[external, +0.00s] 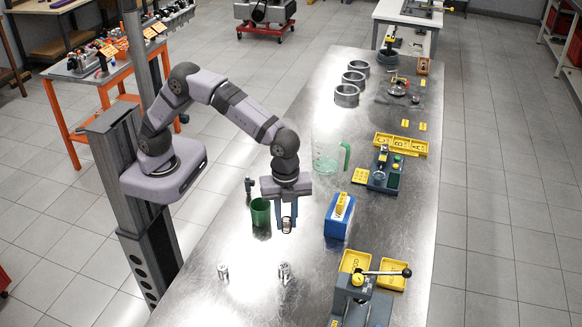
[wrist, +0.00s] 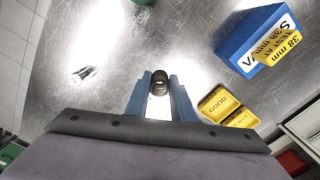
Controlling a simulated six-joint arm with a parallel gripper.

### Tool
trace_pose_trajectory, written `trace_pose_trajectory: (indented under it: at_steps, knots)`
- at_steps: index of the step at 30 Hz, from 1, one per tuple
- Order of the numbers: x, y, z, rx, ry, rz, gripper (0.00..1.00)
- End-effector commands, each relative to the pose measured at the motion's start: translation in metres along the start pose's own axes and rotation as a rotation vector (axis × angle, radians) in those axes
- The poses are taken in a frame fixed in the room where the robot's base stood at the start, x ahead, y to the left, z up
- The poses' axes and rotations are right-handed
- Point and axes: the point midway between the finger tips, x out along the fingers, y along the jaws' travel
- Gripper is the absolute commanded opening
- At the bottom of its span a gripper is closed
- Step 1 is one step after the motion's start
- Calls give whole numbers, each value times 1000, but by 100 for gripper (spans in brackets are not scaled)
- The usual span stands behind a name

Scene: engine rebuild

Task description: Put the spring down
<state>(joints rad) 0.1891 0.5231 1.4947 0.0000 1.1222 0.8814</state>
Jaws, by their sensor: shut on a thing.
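The dark coiled spring (wrist: 159,86) is held between the two blue fingers of my gripper (wrist: 160,92), seen nearly end-on in the wrist view. In the external view my gripper (external: 287,220) points down over the metal bench, and the spring (external: 287,229) shows at its fingertips. Whether the spring touches the bench is hard to tell. A yellow tray marked GOOD (external: 355,261) and a second yellow tray (external: 393,273) are to the right of the gripper, by a lever tester (external: 362,290).
A blue box (external: 339,222) with a yellow "TEST AT 38 mm" label stands close right of the gripper. A green cup (external: 260,212) is close left. Two small metal parts (external: 223,271) (external: 285,271) stand in front. A clear jug (external: 326,158) is behind. Bare bench lies between.

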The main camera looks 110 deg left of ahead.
Motion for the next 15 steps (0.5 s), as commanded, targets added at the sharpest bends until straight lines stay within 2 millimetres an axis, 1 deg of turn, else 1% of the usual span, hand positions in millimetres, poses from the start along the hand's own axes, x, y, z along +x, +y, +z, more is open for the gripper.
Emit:
trace_pose_trajectory:
  at_steps: [6,9,12,15]
  knots:
    - [32,1,1,0,-4,5,0]
    - [45,1,1,0,-3,4,0]
    - [52,0,1,0,-2,2,0]
    - [55,0,0,0,-1,1,0]
